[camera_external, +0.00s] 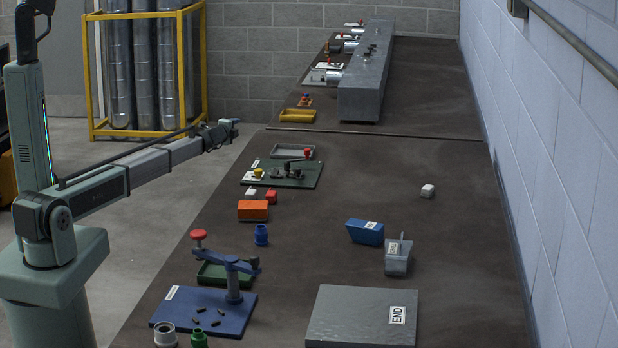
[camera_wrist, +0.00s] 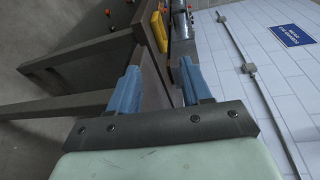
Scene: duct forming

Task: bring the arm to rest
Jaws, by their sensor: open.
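My gripper (camera_external: 234,122) is at the end of my outstretched arm, at the left edge of the long dark bench (camera_external: 400,150) in the external view. In the wrist view my gripper (camera_wrist: 163,80) shows two blue fingers standing well apart. Nothing is held between them. The wrist view is turned sideways, with the bench's edge and legs on the left and the wall on the right. From the external view I cannot tell the exact height of the gripper over the bench.
A green board with a small lever device (camera_external: 290,173), an orange box (camera_external: 253,210), a blue clamp stand (camera_external: 233,285), a blue box (camera_external: 365,232) and a grey END block (camera_external: 350,318) are on the bench. A yellow rack (camera_external: 187,70) stands behind. The bench's right side is mostly clear.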

